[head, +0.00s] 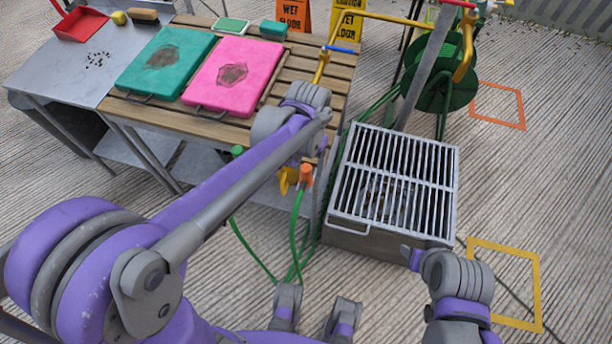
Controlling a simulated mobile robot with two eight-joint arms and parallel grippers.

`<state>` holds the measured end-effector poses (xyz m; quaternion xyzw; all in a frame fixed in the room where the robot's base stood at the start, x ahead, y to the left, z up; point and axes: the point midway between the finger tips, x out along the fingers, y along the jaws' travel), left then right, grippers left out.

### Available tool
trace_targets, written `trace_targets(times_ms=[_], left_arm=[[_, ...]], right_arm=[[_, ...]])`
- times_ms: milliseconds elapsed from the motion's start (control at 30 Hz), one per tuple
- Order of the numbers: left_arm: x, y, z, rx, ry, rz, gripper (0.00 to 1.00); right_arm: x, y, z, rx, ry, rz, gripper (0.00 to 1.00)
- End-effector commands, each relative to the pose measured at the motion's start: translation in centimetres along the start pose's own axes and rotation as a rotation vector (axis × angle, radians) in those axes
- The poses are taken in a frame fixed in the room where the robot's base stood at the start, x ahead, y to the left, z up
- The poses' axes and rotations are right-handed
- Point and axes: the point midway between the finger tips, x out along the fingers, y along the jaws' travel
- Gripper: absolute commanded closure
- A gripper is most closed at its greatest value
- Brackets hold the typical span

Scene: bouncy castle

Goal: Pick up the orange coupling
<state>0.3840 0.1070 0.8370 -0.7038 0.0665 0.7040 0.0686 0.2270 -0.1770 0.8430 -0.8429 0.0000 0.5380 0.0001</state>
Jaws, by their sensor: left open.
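The orange coupling (306,176) stands upright at the near right edge of the slatted table, with a green hose (296,225) running down from it. A yellow fitting (287,179) is close on its left. My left arm reaches in over the table. My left gripper (318,150) is open, just above the coupling in the picture and mostly hidden behind its own wrist; I cannot tell if they touch. My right gripper (411,257) shows only in part by the grate's near right corner, and its jaws cannot be made out.
A metal grate box (393,185) stands right of the table. The slatted table (341,72) holds a teal board (140,68) and a pink board (260,60). A hose reel (432,80) stands behind the grate. Yellow (536,290) and orange (523,110) outlines mark the floor.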

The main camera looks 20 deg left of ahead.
Motion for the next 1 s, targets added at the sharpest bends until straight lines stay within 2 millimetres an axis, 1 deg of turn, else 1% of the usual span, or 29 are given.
trace_targets(times_ms=[33, 100, 233, 333, 533, 567, 600, 667, 800, 867, 900, 967, 1000], left_arm=[[0.9, -0.2, 0.0, -0.001, 0.000, 0.000, 0.27], [2.1, -0.3, 0.0, -0.001, 0.000, 0.000, 0.27], [3.7, -0.4, 0.0, 0.000, 0.000, 0.000, 0.27], [4.2, -0.4, 0.0, 0.000, 0.000, 0.000, 0.27], [4.3, -0.3, 0.0, 0.000, 0.000, 0.000, 0.27], [4.3, -0.3, 0.0, 0.000, 0.000, 0.000, 0.29], [4.2, -0.3, 0.0, 0.000, 0.000, 0.000, 0.36], [4.2, -0.3, 0.0, 0.000, 0.000, 0.000, 0.47], [4.2, -0.3, 0.0, 0.000, 0.000, 0.000, 0.72], [4.2, -0.3, 0.0, 0.000, 0.000, 0.000, 0.83], [4.2, -0.3, 0.0, 0.000, 0.000, 0.000, 0.90], [4.2, -0.3, 0.0, 0.000, 0.000, 0.000, 1.00], [4.2, -0.3, 0.0, 0.000, 0.000, 0.000, 1.00]], right_arm=[[0.1, 0.0, 0.1, 0.000, 0.000, 0.000, 0.50], [0.3, 0.0, 0.2, 0.000, -0.001, 0.000, 0.50], [0.5, 0.0, 0.3, 0.000, -0.002, 0.000, 0.50], [0.6, 0.0, 0.3, 0.000, -0.002, 0.000, 0.50], [0.5, 0.0, 0.3, 0.000, -0.002, 0.000, 0.50], [0.5, 0.0, 0.3, 0.000, -0.002, 0.000, 0.50], [0.5, 0.0, 0.3, 0.000, -0.002, 0.000, 0.50], [0.5, 0.0, 0.3, 0.000, -0.002, 0.000, 0.50], [0.5, 0.0, 0.3, 0.000, -0.002, 0.000, 0.50], [0.5, 0.0, 0.3, 0.000, -0.002, 0.000, 0.50], [0.5, 0.0, 0.3, 0.000, -0.002, 0.000, 0.50], [0.5, 0.0, 0.3, 0.000, -0.002, 0.000, 0.50], [0.5, 0.0, 0.3, 0.000, -0.002, 0.000, 0.50]])
